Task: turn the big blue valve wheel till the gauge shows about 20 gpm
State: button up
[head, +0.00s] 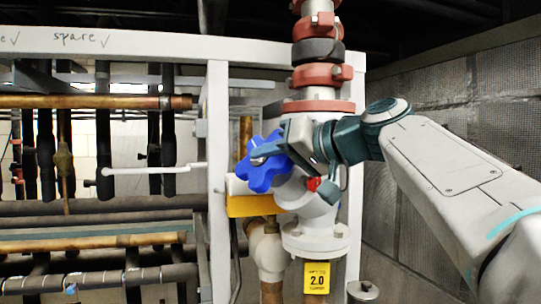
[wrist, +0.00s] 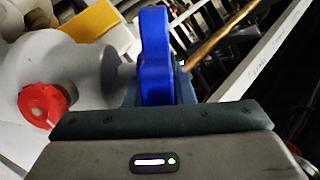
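The big blue valve wheel (head: 262,176) is a lobed wheel on the front of a white valve body (head: 312,207). My gripper (head: 270,150) reaches it from the right, with a finger lying across the wheel's upper part. In the wrist view the blue wheel (wrist: 153,50) is seen edge-on, with dark fingers close on both sides and no clear gap. The gripper looks shut on its rim. A yellow plate (head: 317,278) below the valve's flange reads "2.0"; its small print is too small to read. I see no dial gauge.
A red knob (head: 313,184) sits beside the wheel and also shows in the wrist view (wrist: 43,105). A white frame post (head: 218,250) and a white lever (head: 150,170) stand to the left. A yellow block (head: 250,206) is just below the wheel. Red-flanged pipe (head: 316,76) rises above.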

jog(key=o, duration=0.3)
jog(key=b+v, duration=0.3)
jog(key=v, duration=1)
jog(key=shift+s+d, duration=0.3)
jog(key=s+f+m+g+h, duration=0.1)
jog(key=f+m+h, duration=0.15)
jog(key=f, duration=0.95)
jog(key=s+f+m+g+h+b, duration=0.1)
jog(key=s+f+g+h, duration=0.15)
jog(key=f, duration=1.05)
jog(key=s+f+m+h, duration=0.15)
jog(key=f+h, duration=0.25)
jog(key=f, duration=0.8)
jog(key=s+d+f+g+h, duration=0.1)
jog(key=s+f, duration=0.2)
jog(key=f, duration=0.3)
jog(key=s+d+f+n+g+h, duration=0.1)
jog(key=s+d+f+h, duration=0.1)
jog(key=f, duration=0.5)
jog(key=shift+s+d+f, duration=0.2)
jog(key=shift+s+f, duration=0.1)
jog(key=shift+s, duration=0.45)
